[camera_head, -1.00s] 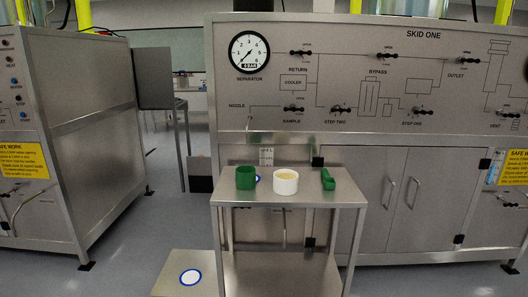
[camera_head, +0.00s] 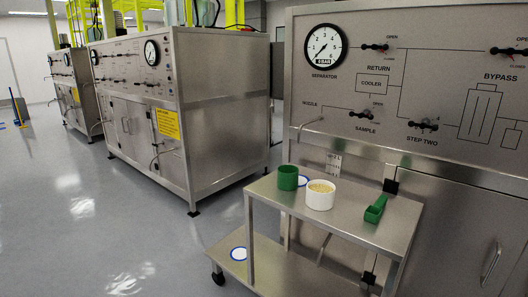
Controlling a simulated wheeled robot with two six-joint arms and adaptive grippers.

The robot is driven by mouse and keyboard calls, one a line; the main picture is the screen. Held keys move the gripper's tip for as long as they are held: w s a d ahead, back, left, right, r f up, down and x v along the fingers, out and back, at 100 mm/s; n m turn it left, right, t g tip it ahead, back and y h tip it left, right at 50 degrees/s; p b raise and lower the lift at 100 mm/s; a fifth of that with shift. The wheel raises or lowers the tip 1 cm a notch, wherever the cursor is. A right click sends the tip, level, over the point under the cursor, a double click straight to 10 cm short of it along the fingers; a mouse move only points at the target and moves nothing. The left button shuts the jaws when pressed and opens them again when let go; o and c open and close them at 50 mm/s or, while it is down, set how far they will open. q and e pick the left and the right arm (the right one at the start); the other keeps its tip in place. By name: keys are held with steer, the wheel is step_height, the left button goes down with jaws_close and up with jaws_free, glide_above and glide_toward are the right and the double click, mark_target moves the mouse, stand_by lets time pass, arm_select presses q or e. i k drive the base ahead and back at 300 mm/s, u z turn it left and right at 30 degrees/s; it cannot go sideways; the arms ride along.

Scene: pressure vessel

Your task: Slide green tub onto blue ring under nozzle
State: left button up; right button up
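The green tub (camera_head: 288,178) stands upright on the top shelf of a steel cart, towards its back left. A blue ring (camera_head: 304,181) on the same shelf shows just right of the tub, partly hidden by a white tub. The tub looks to be beside or at the ring's edge; I cannot tell whether it overlaps it. The nozzle (camera_head: 309,124) is a thin bent pipe on the panel behind, above the cart. Neither of my grippers is in view.
The white tub (camera_head: 320,196) holds pale grains. A green scoop (camera_head: 375,209) lies to its right. The steel cart (camera_head: 351,221) stands against the skid panel (camera_head: 425,60). Open floor (camera_head: 110,230) lies left.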

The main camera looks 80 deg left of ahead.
mark_target(288, 176)
steer(key=u, duration=0.9)
steer(key=i, duration=0.85)
steer(key=u, duration=1)
